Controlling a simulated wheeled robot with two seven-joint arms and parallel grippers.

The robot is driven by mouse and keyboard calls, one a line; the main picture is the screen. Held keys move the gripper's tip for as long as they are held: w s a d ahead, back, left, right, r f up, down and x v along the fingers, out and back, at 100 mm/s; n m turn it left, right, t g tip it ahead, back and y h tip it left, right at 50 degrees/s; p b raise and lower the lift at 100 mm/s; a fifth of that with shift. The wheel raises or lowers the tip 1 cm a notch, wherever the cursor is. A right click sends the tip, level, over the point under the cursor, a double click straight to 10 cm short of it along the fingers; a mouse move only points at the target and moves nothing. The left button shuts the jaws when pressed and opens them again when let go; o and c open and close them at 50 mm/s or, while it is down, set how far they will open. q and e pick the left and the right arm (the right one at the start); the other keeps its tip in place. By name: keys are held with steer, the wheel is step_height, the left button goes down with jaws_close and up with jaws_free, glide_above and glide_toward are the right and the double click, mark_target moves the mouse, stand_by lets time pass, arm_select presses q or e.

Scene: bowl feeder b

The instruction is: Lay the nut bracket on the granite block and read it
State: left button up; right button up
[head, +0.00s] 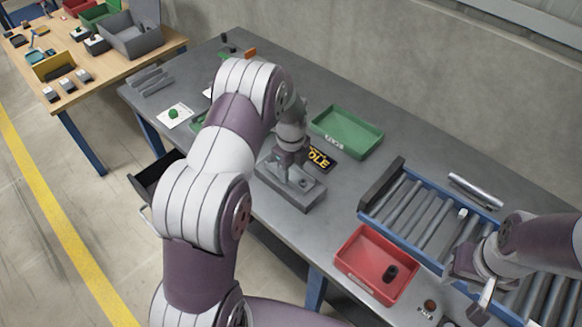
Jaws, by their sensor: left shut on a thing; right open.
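The granite block (307,199), a grey slab, lies on the grey bench near its front edge, at the middle of the head view. My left gripper (289,174) points down over the block and is shut on a small part, which I take to be the nut bracket. The fingers hide most of that part, and I cannot tell whether it touches the block. My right gripper (482,298) is open at the lower right, by the roller conveyor.
A green tray (347,132) and a black label with yellow letters (319,158) lie behind the block. A red tray (376,264) with a dark part stands right of it, beside the roller conveyor (420,212). An open drawer (158,178) juts out at the left.

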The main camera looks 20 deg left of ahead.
mark_target(291, 177)
arm_select(q)
steer(key=o, duration=1.1)
steer(key=shift+f, duration=0.1)
step_height(291, 177, up, 12)
steer(key=b, duration=0.1)
steer(key=s+d+n, duration=0.2)
steer(key=s+n, duration=0.8)
steer(key=s+d+n+t, duration=0.1)
steer(key=s+d+n, duration=0.2)
steer(key=s+n, duration=0.7)
steer(key=shift+d+f+n, duration=0.15)
steer(key=shift+d+n, duration=0.2)
steer(key=shift+n, duration=0.45)
